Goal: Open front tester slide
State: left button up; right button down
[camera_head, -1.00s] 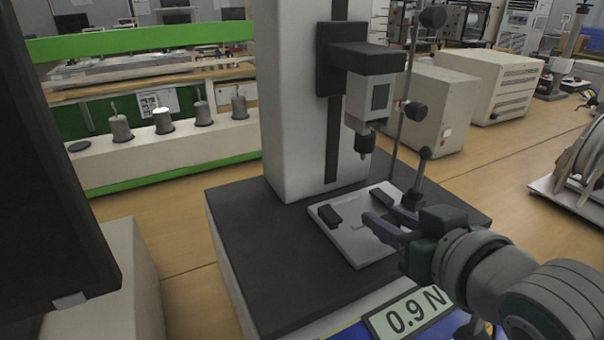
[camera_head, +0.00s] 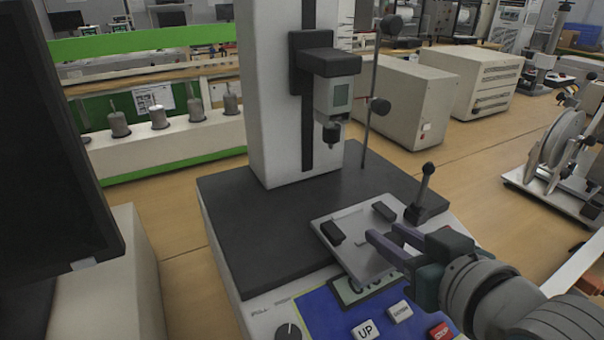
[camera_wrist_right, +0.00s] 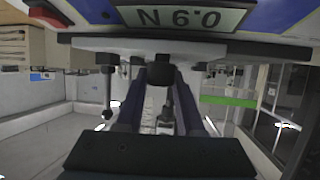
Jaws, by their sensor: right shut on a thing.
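The front tester slide (camera_head: 346,223) is a light grey plate with two small black blocks on top. It lies on the dark tester base (camera_head: 262,232) and reaches forward over the display. My right gripper (camera_head: 391,245) comes in from the lower right with its two purple fingers at the slide, shut on it. The exact contact is hard to see. In the right wrist view the fingers (camera_wrist_right: 160,88) reach towards the slide's pale edge. The test head (camera_head: 331,103) hangs on the column behind and above the slide. My left gripper is not in view.
A black lever (camera_head: 425,192) stands beside the slide on the right. A thin rod (camera_head: 372,110) rises behind it. The front panel has UP (camera_head: 366,329) and other buttons. A dark screen (camera_head: 62,150) stands at left. Free bench (camera_head: 470,160) lies to the right.

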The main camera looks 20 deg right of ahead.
jog(key=shift+w, duration=0.1)
jog(key=c, duration=0.5)
grip_release()
jog(key=v, duration=1)
jog(key=shift+p, duration=0.35)
jog(key=shift+w, duration=0.1)
